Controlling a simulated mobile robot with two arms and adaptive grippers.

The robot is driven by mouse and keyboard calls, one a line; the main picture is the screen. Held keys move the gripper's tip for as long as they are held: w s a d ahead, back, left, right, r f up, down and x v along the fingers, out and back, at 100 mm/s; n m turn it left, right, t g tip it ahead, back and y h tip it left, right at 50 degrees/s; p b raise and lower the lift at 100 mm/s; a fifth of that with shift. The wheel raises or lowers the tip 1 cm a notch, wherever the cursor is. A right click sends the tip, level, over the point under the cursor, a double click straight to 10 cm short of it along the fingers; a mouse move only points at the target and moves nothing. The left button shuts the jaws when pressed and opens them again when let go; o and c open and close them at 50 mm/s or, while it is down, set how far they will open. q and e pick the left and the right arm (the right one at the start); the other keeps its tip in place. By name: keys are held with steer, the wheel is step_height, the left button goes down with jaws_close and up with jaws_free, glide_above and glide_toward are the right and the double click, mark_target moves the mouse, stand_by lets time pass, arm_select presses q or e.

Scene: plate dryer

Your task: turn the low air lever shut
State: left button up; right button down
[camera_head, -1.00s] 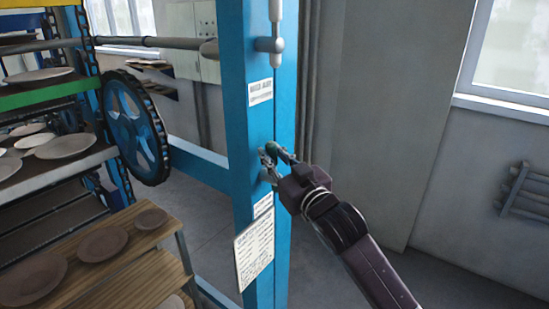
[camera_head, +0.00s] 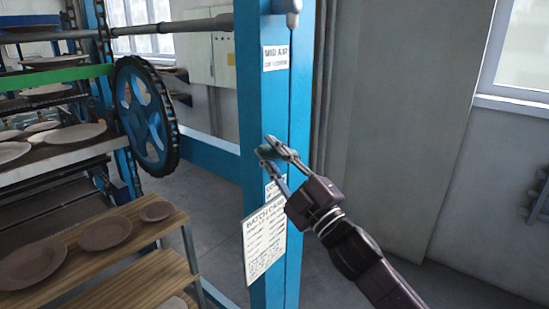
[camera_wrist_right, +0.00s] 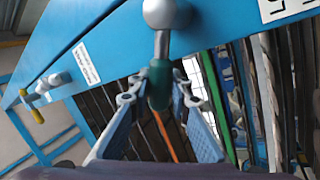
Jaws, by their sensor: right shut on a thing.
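A grey-metal lever with a dark green grip sits on the blue post (camera_head: 262,110), above a small white label (camera_head: 272,188) that is partly hidden and too small to read. In the right wrist view, its round metal pivot (camera_wrist_right: 165,12) is at the top and the green grip (camera_wrist_right: 159,85) hangs from it between my fingers. My right gripper (camera_head: 268,153) is shut on this green grip; it also shows in the right wrist view (camera_wrist_right: 157,98). In the head view the fingers cover much of the lever. My left gripper is out of view.
Another lever (camera_head: 286,6) is higher on the post, above a "MID AIR" label (camera_head: 276,58). A yellow-tipped lever (camera_wrist_right: 35,108) shows in the wrist view. A batch card (camera_head: 264,240) hangs below. A blue handwheel (camera_head: 145,115) and plate racks stand left; the right floor is clear.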

steer(key=shift+s+a+f+n+g+y+b, duration=0.1)
steer(key=shift+f+n+g+y+b, duration=0.65)
steer(key=shift+n, duration=0.7)
steer(key=shift+s+a+f+n+g+y+b, duration=0.1)
steer(key=shift+f+n+g+y+b, duration=0.45)
steer(key=shift+n+b, duration=0.6)
steer(key=shift+s+a+f+n+g+y+b, duration=0.1)
steer(key=shift+f+n+g+y+b, duration=0.45)
steer(key=shift+n, duration=1.15)
steer(key=c, duration=2)
jaws_free()
steer(key=shift+c, duration=0.2)
steer(key=shift+d, duration=0.1)
steer(key=v, duration=1.2)
steer(key=shift+f, duration=0.2)
steer(key=shift+w, duration=0.1)
